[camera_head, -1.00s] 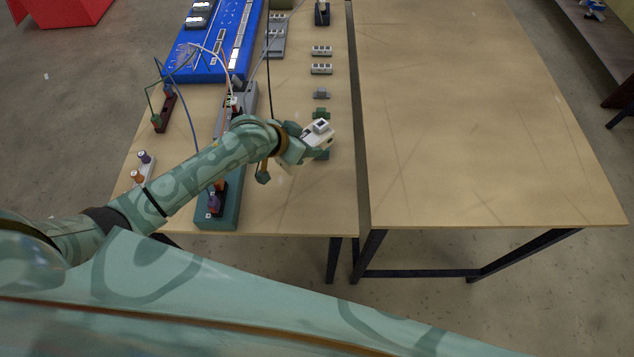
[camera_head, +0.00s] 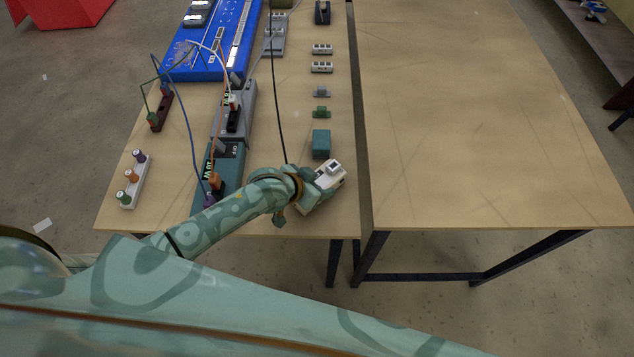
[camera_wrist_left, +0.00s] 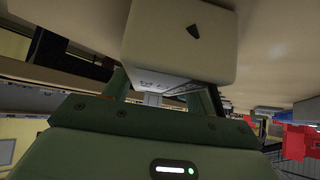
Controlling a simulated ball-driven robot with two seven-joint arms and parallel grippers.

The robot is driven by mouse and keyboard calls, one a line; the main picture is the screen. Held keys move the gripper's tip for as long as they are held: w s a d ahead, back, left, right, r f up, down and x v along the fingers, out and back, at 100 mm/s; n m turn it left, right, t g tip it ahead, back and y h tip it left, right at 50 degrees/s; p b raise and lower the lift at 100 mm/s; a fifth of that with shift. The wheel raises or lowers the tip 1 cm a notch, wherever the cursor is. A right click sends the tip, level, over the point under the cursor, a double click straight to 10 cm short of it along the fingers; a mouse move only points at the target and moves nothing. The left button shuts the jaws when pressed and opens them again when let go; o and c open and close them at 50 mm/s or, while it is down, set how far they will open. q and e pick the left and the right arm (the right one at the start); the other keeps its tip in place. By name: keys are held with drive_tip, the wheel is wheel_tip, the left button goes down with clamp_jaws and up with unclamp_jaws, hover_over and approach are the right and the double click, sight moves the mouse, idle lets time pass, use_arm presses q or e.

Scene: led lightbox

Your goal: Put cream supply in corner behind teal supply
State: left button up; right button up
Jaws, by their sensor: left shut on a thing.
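The cream supply (camera_head: 329,186) is a small cream box with a light module on top, near the front right of the left table. My left gripper (camera_head: 309,190) is shut on it, and the box is tilted in the head view. In the left wrist view the cream supply (camera_wrist_left: 180,40) fills the top middle, between the fingers. The teal supply (camera_head: 232,158) is a long teal box with a dark display and wires, left of the gripper. My right gripper is not in view.
A grey supply (camera_head: 237,108) stands beyond the teal one, and a blue board (camera_head: 211,45) is farther back. A small teal block (camera_head: 321,143) and several small modules line the right side. A white terminal strip (camera_head: 134,182) lies left. The right table (camera_head: 480,120) is bare.

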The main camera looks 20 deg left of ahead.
use_arm(q)
drive_tip(key=o, duration=1.3)
drive_tip(key=shift+f, duration=0.1)
drive_tip(key=shift+o, duration=0.2)
drive_tip(key=shift+s+r, duration=0.15)
drive_tip(key=shift+r, duration=0.15)
drive_tip(key=p+v, duration=0.4)
drive_tip(key=v, duration=0.7)
drive_tip(key=shift+s+r, duration=0.2)
drive_tip(key=shift+s, duration=0.05)
drive_tip(key=shift+a, duration=0.1)
